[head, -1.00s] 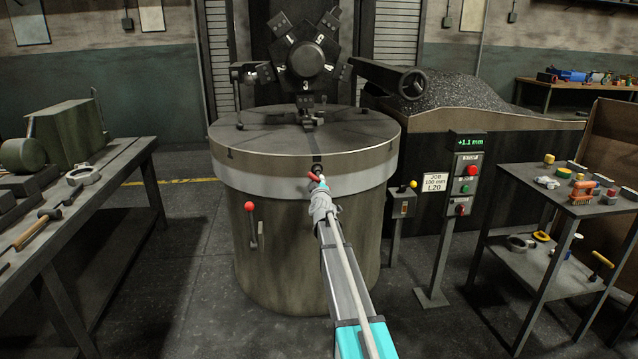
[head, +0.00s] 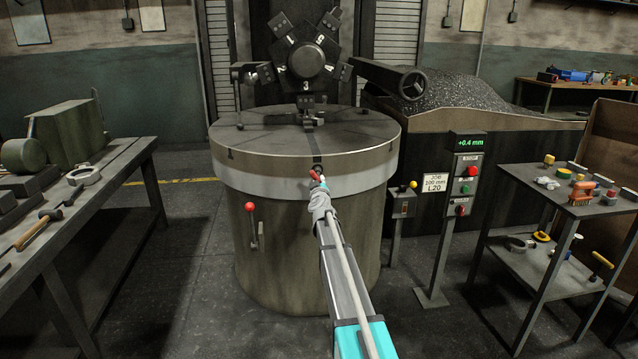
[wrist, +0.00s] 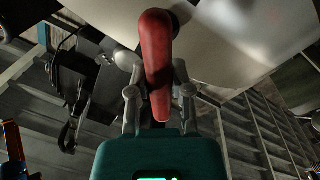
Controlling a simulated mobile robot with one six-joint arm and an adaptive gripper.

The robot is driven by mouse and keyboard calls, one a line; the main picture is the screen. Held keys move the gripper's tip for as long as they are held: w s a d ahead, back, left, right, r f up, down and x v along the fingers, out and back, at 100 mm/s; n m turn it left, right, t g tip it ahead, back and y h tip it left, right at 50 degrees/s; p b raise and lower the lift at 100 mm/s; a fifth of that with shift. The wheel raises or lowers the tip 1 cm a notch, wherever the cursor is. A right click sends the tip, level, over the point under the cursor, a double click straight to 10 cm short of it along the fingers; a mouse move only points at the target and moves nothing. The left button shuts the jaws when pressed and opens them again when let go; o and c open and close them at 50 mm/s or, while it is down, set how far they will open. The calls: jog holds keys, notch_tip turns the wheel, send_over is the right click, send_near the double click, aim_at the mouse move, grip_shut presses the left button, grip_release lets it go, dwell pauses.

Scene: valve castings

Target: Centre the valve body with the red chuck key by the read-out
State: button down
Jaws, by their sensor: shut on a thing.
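The red chuck key (head: 315,174) is at the front rim of the round machine table (head: 345,148), by a dark socket there. Its red handle fills the middle of the wrist view (wrist: 156,55). My gripper (head: 319,184) is shut on the handle; in the wrist view its fingers (wrist: 158,92) lie on both sides of it. The key's tip is hidden. The read-out (head: 470,143) on the post shows +0.4 mm in green. I cannot make out a separate valve body on the table top; a dark turret (head: 306,62) stands over its back.
A lever with a red knob (head: 250,207) is on the table's front. A small box with a yellow knob (head: 403,204) and the read-out post stand at right. A bench (head: 80,205) is at left, a shelf with small items (head: 545,195) at right.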

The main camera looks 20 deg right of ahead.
jog(key=shift+v, duration=1.9)
jog(key=shift+s+d, duration=0.1)
jog(key=shift+d, duration=0.05)
jog(key=shift+r, duration=0.1)
notch_tip(320, 180, up, 26)
jog(key=p, duration=2.5)
jog(key=shift+f+p, duration=0.25)
jog(key=shift+p, duration=0.1)
jog(key=shift+r, duration=0.15)
notch_tip(320, 180, up, 17)
jog(key=p, duration=1.7)
